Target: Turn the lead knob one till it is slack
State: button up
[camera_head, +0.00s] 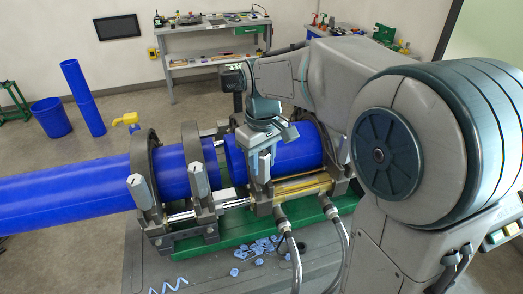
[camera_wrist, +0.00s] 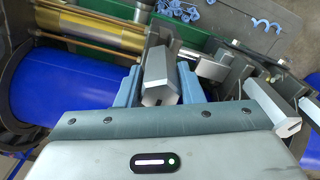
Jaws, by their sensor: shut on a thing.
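My gripper (camera_head: 262,166) points down over the right part of the pipe fusion cart. In the wrist view its two blue-grey fingers (camera_wrist: 160,88) stand on either side of a grey, block-shaped knob (camera_wrist: 158,76), and they are shut on it. In the head view this knob is mostly hidden by the fingers. Two more grey knobs, one at the left clamp (camera_head: 140,190) and one at the middle clamp (camera_head: 198,180), stand upright and apart from my gripper. One of these also shows at the right of the wrist view (camera_wrist: 272,106). No label tells the knobs apart.
A long blue pipe (camera_head: 70,198) runs through the dark ring clamps (camera_head: 150,150); a shorter blue pipe (camera_head: 295,150) lies right. Brass cylinders (camera_head: 302,187) and hoses (camera_head: 292,250) are close to my gripper. Blue shavings (camera_head: 260,247) lie in front. A workbench (camera_head: 210,30) stands behind.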

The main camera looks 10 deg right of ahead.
jog(key=shift+n, duration=0.5)
jog(key=shift+n, duration=0.4)
jog(key=o, duration=2)
jog(key=shift+c, duration=0.2)
notch_tip(320, 180, up, 6)
jog(key=p, duration=0.5)
